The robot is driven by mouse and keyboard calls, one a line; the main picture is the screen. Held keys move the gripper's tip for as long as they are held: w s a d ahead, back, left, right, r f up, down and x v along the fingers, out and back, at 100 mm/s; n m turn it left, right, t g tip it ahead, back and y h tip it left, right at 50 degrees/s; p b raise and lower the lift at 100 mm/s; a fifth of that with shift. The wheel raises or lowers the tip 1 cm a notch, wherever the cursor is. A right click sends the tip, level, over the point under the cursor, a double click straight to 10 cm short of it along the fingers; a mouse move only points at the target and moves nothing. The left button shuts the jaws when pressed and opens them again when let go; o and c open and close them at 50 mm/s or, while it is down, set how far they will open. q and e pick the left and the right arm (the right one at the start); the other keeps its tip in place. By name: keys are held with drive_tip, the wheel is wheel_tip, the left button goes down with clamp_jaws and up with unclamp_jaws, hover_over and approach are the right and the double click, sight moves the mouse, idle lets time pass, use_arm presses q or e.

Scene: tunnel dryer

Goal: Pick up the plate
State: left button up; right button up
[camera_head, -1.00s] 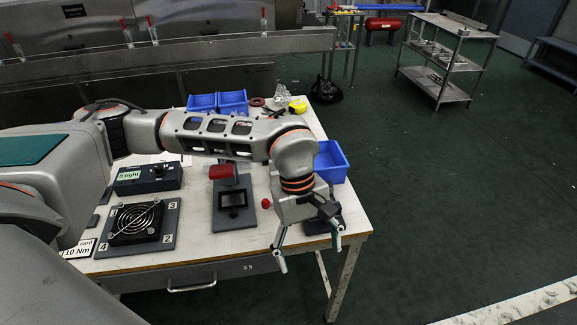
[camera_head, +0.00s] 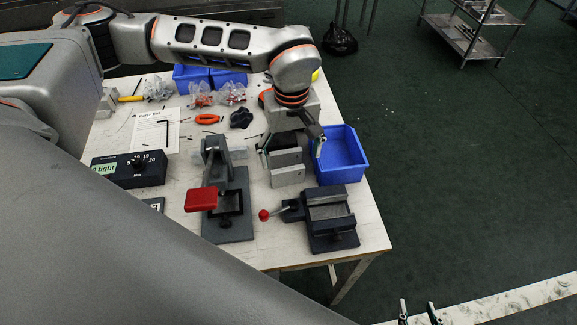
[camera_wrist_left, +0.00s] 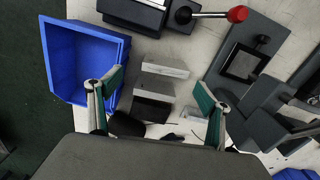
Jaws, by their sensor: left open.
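Several small rectangular blocks or plates lie on the table left of the blue bin. A light grey one (camera_head: 288,176) is nearest the vise; it also shows in the left wrist view (camera_wrist_left: 165,67). I cannot tell which is the task's plate. My left gripper (camera_head: 291,153) is open and empty above these pieces, its fingers (camera_wrist_left: 160,84) apart on either side. My right gripper (camera_head: 419,311) shows only its fingertips at the bottom edge, apart and empty.
A blue bin (camera_head: 341,155) stands close right of the left gripper. A vise (camera_head: 331,218) with a red-knobbed handle and a red-handled clamp fixture (camera_head: 217,190) stand in front. A black control box (camera_head: 128,170), tools and bagged parts lie on the table's left and back.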

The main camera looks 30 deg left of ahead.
sight(288, 169)
use_arm(q)
drive_tip(key=f, duration=0.3)
drive_tip(key=s+f, duration=0.1)
drive_tip(key=f, duration=0.2)
drive_tip(key=shift+s+a+f, duration=0.1)
drive_tip(key=shift+f, duration=0.55)
drive_tip(key=c, duration=1.3)
